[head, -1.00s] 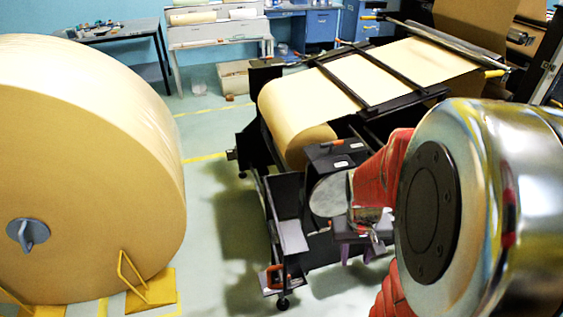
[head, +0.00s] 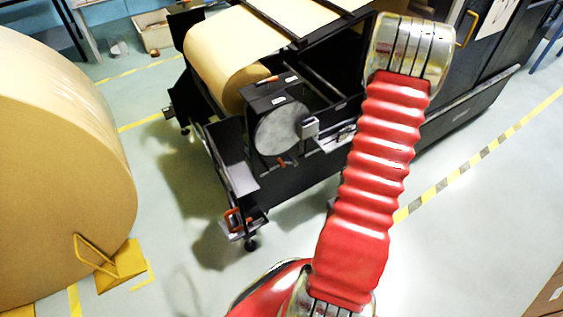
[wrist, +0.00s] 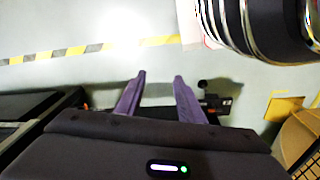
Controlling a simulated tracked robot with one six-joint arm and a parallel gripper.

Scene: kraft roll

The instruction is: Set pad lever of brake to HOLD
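The brake appears to be the black box (head: 262,97) with a round grey disc (head: 281,129) on its side, at the near end of the machine in the head view. An orange-tipped lever (head: 278,78) lies along its top; a small orange part also shows below the disc. I cannot read any HOLD marking. In the wrist view my gripper (wrist: 159,77) has two purple fingers standing apart with nothing between them. In the head view the gripper is hidden or out of frame. No lever is clearly recognisable in the wrist view.
A big kraft roll (head: 60,170) stands at the left beside a yellow wheel chock (head: 118,265). The machine carries a smaller roll (head: 225,55). A small shelf with an orange handle (head: 237,218) juts out low at its near corner.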

